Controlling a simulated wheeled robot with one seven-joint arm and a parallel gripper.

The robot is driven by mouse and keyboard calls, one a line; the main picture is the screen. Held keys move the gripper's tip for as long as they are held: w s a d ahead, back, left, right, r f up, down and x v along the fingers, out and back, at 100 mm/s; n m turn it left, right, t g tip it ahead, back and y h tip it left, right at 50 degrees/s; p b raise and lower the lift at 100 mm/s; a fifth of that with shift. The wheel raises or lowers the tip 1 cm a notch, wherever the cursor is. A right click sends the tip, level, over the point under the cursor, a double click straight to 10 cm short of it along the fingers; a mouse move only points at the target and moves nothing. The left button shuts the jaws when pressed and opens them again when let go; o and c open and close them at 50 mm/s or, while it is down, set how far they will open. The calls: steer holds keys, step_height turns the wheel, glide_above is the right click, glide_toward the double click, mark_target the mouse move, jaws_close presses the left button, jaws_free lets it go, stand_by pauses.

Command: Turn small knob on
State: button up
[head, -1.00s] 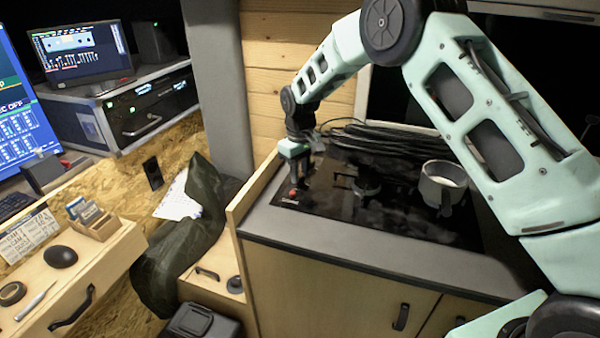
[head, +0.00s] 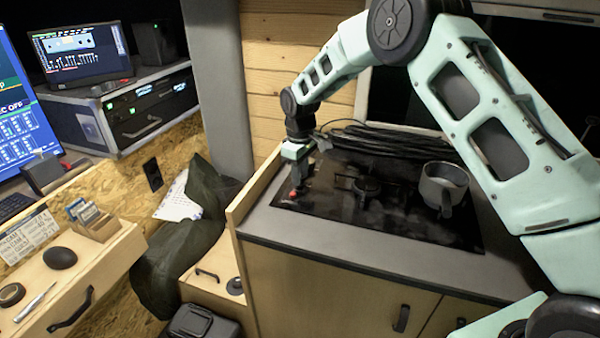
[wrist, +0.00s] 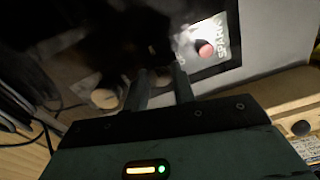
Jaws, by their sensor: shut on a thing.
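My gripper (head: 299,184) points down at the left front corner of the black cooktop (head: 400,222). In the wrist view its two fingers (wrist: 161,82) are close together around a small dark knob, which is mostly hidden in shadow and by the fingers. A round pale-topped knob (wrist: 104,97) stands just left of the fingers, apart from them. A red button (wrist: 205,48) on a light label lies right of and beyond the fingertips; it also shows in the head view (head: 293,194). The knob's marking cannot be read.
A grey pot (head: 443,187) stands on the right of the cooktop. A burner (head: 367,187) sits in the middle. Black cables (head: 390,142) lie coiled behind. A raised wooden edge (head: 257,185) runs along the left side of the counter, close to my gripper.

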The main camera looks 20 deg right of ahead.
steer(key=o, duration=1)
step_height(320, 180, up, 18)
steer(key=b, duration=0.2)
steer(key=shift+f+b, duration=0.25)
steer(key=shift+b, duration=0.05)
steer(key=s+a+y, duration=0.1)
steer(key=s+a, duration=0.4)
steer(key=s, duration=0.5)
steer(key=s+a, duration=0.5)
steer(key=s, duration=0.5)
steer(key=shift+m, duration=0.4)
steer(key=s+d+f, duration=0.1)
steer(key=s+f, duration=0.1)
steer(key=s, duration=0.5)
steer(key=s+d+f, duration=0.1)
steer(key=s+f, duration=0.1)
steer(key=s, duration=0.6)
steer(key=s+d+f, duration=0.1)
steer(key=s+f, duration=0.1)
steer(key=s, duration=0.5)
steer(key=shift+s+d+f, duration=0.15)
steer(key=shift+s+d, duration=0.15)
steer(key=shift+d, duration=0.1)
